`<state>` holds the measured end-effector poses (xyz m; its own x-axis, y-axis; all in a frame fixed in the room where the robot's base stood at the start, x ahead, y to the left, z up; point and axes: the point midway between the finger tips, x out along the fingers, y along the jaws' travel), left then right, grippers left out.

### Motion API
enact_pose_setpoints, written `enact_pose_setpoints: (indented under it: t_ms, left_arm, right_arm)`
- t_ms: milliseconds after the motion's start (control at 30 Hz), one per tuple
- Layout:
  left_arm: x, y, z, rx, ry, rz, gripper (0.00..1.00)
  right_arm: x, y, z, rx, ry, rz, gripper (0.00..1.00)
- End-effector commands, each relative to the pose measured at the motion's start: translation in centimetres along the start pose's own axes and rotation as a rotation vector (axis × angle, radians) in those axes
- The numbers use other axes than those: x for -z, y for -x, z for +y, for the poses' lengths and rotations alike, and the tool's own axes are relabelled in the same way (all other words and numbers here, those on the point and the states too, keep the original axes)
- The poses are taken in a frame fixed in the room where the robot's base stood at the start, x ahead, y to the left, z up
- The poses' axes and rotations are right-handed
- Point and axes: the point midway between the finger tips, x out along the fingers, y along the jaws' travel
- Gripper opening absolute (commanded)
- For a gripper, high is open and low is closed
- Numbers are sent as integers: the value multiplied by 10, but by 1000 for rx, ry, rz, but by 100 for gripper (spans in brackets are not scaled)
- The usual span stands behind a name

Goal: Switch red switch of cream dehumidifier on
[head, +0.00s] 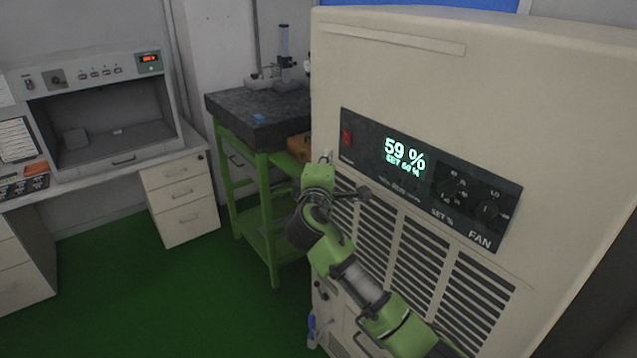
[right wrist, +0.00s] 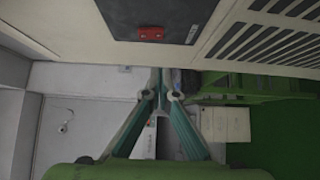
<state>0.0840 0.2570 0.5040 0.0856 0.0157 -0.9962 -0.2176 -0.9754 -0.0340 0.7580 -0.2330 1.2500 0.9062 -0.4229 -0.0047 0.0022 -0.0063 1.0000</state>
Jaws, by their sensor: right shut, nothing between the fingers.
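The cream dehumidifier (head: 560,110) stands at the right of the head view. Its dark panel (head: 430,215) carries a red switch (head: 347,137) at the left end, a lit display (head: 404,155) reading 59 % and two black knobs. The red switch also shows at the top of the right wrist view (right wrist: 151,34). My right gripper (head: 326,157) is just below and left of the switch in the head view, apart from it as far as I can tell. Its fingers meet at the tips in the right wrist view (right wrist: 161,88), with nothing between them. My left gripper is out of view.
A green-framed bench with a dark top (head: 258,108) stands left of the dehumidifier, close to my right gripper in the picture. A grey cabinet (head: 100,85) sits on a desk with drawers (head: 180,190). Green floor (head: 150,290) lies clear at lower left.

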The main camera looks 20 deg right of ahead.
Motion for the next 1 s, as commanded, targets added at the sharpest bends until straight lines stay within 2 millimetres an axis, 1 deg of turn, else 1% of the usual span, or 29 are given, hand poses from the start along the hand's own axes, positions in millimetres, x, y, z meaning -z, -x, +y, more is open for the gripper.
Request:
enact_pose_setpoints:
  t_ms: [33,200,300,367,500,667,1000]
  left_arm:
    - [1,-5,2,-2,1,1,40]
    - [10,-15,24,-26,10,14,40]
    - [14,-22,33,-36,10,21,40]
    - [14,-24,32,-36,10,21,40]
    - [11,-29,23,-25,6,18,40]
    - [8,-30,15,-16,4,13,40]
    - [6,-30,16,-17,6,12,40]
  right_arm:
    - [0,6,-4,1,-2,0,0]
    - [0,31,-7,1,-3,2,0]
    - [0,48,-8,1,-2,2,0]
    - [0,56,-9,1,-3,2,0]
    - [0,70,-9,0,-1,1,0]
    - [0,77,-8,1,1,-1,0]
    - [0,77,-8,1,0,-1,0]
